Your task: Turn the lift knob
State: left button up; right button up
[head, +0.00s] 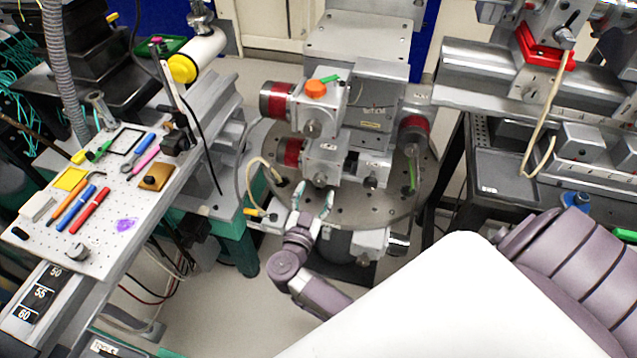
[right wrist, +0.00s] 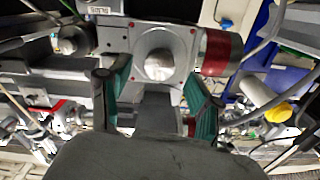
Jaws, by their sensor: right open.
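A grey stage stack stands on a round breadboard in the head view. Its lower block (head: 342,160) has a round silver knob (head: 320,179) on the front face. A similar knob (head: 312,129) is on the upper block. I cannot read which is the lift knob. My right gripper (head: 312,195) is open, its fingertips just in front of the lower block near its knob. In the right wrist view, a round knob (right wrist: 159,65) on a grey plate lies beyond and between the open teal-padded fingers (right wrist: 158,97), apart from them. My left gripper is not in view.
Red-banded cylinders (head: 292,152) stick out beside the blocks. An orange knob (head: 316,87) sits on top. A tool-covered perforated board (head: 100,225) is at left. A rail with red clamp (head: 543,47) is at right. Cables hang near the stack's left side.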

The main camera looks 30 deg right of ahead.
jog(key=v, duration=0.7)
jog(key=shift+s+a, duration=0.2)
jog(key=shift+a, duration=0.1)
jog(key=a+f+n+t+y, duration=0.2)
jog(key=a+f+n+y, duration=0.1)
jog(key=f+n+y, duration=0.3)
jog(key=a+f+n+t+y, duration=0.2)
jog(key=a+f+n+y, duration=0.15)
jog(key=f, duration=0.45)
jog(key=s+a+f+n+g+y, duration=0.1)
jog(key=s+f+n+g+y, duration=0.15)
jog(key=s+f, duration=0.45)
jog(key=s+f+n+g+y, duration=0.1)
jog(key=s+f+g+y, duration=0.25)
jog(key=f, duration=0.55)
jog(key=s+d+f+g, duration=0.2)
jog(key=s+f+g, duration=0.1)
jog(key=s, duration=0.5)
jog(key=s+d+f+n+g+h, duration=0.1)
jog(key=s+d+f+g, duration=0.2)
jog(key=s, duration=0.6)
jog(key=s+d+f+g+h, duration=0.1)
jog(key=s+d+f+g, duration=0.1)
jog(key=s+f, duration=0.4)
jog(key=s+d, duration=0.1)
jog(key=s, duration=0.2)
jog(key=shift+g, duration=0.4)
